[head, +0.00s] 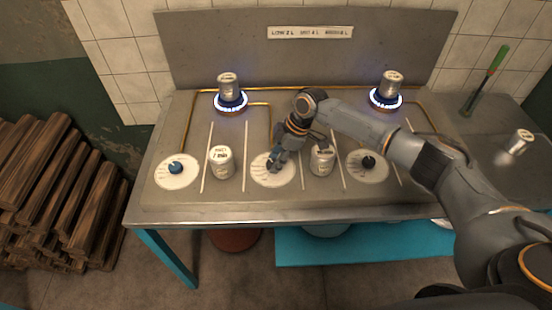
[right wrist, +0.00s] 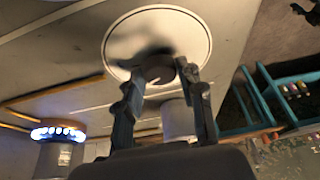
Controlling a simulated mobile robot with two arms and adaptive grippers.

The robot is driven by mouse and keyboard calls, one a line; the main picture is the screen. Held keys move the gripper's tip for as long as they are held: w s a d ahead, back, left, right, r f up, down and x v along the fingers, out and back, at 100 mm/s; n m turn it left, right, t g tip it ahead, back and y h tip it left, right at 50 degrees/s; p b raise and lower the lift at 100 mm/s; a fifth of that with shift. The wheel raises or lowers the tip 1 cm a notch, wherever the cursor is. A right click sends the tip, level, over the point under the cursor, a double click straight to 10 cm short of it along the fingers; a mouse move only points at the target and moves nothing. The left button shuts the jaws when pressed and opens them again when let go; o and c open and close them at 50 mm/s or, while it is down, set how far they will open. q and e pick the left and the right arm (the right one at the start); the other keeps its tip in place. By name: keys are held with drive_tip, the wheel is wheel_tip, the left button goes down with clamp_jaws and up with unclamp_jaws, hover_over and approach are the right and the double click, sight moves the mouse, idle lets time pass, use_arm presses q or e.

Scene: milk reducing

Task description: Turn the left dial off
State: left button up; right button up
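The left dial (head: 176,180) is a white disc with a blue knob (head: 175,167) at the stove's left front. The middle dial (head: 262,178) and the right dial with a black knob (head: 368,162) lie to its right. My right gripper (head: 274,161) is low over the middle dial, well right of the left dial. In the right wrist view, its two fingers (right wrist: 158,80) stand spread on either side of a round knob (right wrist: 157,68) on a white disc (right wrist: 120,48). Firm contact cannot be told. My left gripper is not in view.
A metal can stands on the lit left burner (head: 230,101), and another on the lit right burner (head: 386,98). A labelled white can (head: 221,162) stands between the left and middle dials; another (head: 321,160) stands right of the middle dial. Firewood (head: 60,190) is stacked left.

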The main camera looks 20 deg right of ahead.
drive_tip(key=shift+r+p, duration=0.1)
drive_tip(key=shift+p, duration=0.2)
drive_tip(key=m+p, duration=0.1)
drive_tip(key=m+t+p, duration=0.1)
drive_tip(key=p, duration=0.1)
drive_tip(key=m+p, duration=0.1)
drive_tip(key=p, duration=0.1)
drive_tip(key=shift+s+a+r+m+h, duration=0.15)
drive_tip(key=shift+s+m+h, duration=0.15)
drive_tip(key=shift+m, duration=0.1)
drive_tip(key=shift+m+t+p, duration=0.4)
drive_tip(key=shift+m+p, duration=0.1)
drive_tip(key=shift+m, duration=0.1)
drive_tip(key=shift+w+f, duration=0.1)
drive_tip(key=shift+f, duration=0.2)
drive_tip(key=o, duration=1.2)
drive_tip(key=shift+r, duration=0.25)
drive_tip(key=v, duration=1.1)
drive_tip(key=shift+r, duration=0.25)
